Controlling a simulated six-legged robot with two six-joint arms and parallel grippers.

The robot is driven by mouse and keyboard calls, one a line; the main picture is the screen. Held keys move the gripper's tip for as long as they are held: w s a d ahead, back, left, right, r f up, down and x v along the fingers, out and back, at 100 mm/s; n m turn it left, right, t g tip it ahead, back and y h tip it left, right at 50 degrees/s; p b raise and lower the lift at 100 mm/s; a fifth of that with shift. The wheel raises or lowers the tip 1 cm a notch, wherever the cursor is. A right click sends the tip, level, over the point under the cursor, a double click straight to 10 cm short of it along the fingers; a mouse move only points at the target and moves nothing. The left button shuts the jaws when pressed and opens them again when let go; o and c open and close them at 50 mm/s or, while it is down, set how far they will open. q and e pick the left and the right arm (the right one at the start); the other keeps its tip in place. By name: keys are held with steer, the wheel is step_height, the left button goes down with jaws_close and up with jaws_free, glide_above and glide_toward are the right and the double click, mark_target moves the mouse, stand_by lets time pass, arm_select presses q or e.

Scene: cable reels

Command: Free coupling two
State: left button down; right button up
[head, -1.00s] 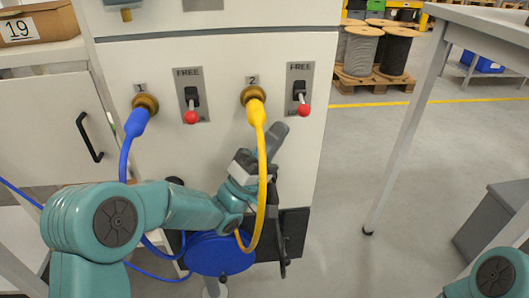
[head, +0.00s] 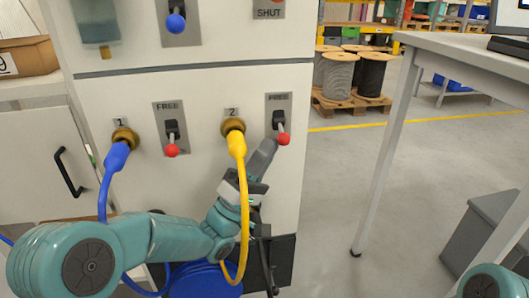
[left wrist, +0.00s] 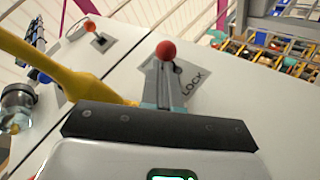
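Coupling two is a brass socket (head: 232,127) marked 2 on the white cabinet, with the yellow plug (head: 237,146) seated in it. To its right is a grey plate (head: 278,104) labelled FREE at the top, with a red-knobbed lever (head: 283,139) pointing down. My left gripper (head: 266,150) reaches up just below and left of this knob. Its fingers look shut together and empty. In the left wrist view the red knob (left wrist: 166,51) stands just beyond the fingertips (left wrist: 170,80), beside the word LOCK; contact cannot be told. My right gripper is out of view.
Coupling one (head: 124,137) holds a blue plug (head: 116,157), with its own red-knobbed lever (head: 172,150) alongside. The yellow cable (head: 243,220) hangs in front of my left wrist. A blue-knobbed lever (head: 176,23) is above. A table (head: 450,46) stands right; floor between is clear.

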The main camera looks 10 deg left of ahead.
arm_select(q)
steer(key=shift+s+r+n+t+y, duration=0.2)
steer(key=shift+n+t+y, duration=0.3)
steer(key=shift+n, duration=0.2)
steer(key=n+y, duration=0.2)
steer(key=r+n+t+y, duration=0.1)
steer(key=n+y, duration=0.1)
steer(key=s+n+t+y+p, duration=0.1)
steer(key=n+y, duration=0.1)
steer(key=shift+d+r, duration=0.2)
steer(key=shift+r, duration=0.1)
steer(key=shift+s+r, duration=0.1)
steer(key=shift+r, duration=0.1)
steer(key=b+v, duration=0.1)
steer(key=v, duration=1.5)
steer(key=shift+f+b, duration=0.25)
steer(key=shift+b, duration=0.1)
